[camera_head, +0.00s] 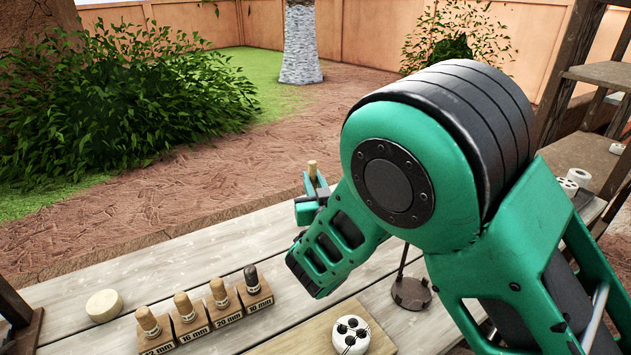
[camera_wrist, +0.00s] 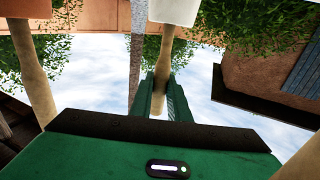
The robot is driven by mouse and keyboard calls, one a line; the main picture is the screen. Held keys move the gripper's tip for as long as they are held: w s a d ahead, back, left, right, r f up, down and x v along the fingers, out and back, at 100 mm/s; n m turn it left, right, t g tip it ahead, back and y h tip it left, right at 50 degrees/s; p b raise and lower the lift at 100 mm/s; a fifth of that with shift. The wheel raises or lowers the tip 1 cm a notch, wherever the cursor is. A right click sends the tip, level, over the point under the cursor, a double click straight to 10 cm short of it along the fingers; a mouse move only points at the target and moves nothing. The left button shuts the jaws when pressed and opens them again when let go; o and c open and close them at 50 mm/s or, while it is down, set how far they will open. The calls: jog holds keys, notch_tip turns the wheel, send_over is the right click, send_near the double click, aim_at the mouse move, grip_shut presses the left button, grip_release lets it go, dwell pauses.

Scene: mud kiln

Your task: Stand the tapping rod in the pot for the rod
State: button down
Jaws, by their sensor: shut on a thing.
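My gripper (camera_head: 313,188) is out over the far edge of the bench, left of my arm's big green joint. It is shut on a pale wooden rod, seen as a short upright tip (camera_head: 312,170) above the jaws. In the wrist view my gripper (camera_wrist: 160,98) has its green fingers closed around the wooden rod (camera_wrist: 164,52), with a pale block at the top of the frame by the rod's end. The rod's lower part is hidden in the head view. I cannot make out a pot for the rod in either view.
Wooden blocks (camera_head: 200,322) with size labels hold several wood-handled tools at the front. A pale round disc (camera_head: 104,305) lies left of them. A dark metal stand (camera_head: 411,293) is behind. Shelves (camera_head: 590,155) stand right.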

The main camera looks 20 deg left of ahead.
jog(key=c, duration=1.7)
grip_release()
jog(key=shift+f, duration=0.1)
jog(key=shift+s+d, duration=0.15)
jog(key=shift+s, duration=0.05)
jog(key=v, duration=1.1)
jog(key=shift+s+d, duration=0.15)
jog(key=shift+s, duration=0.1)
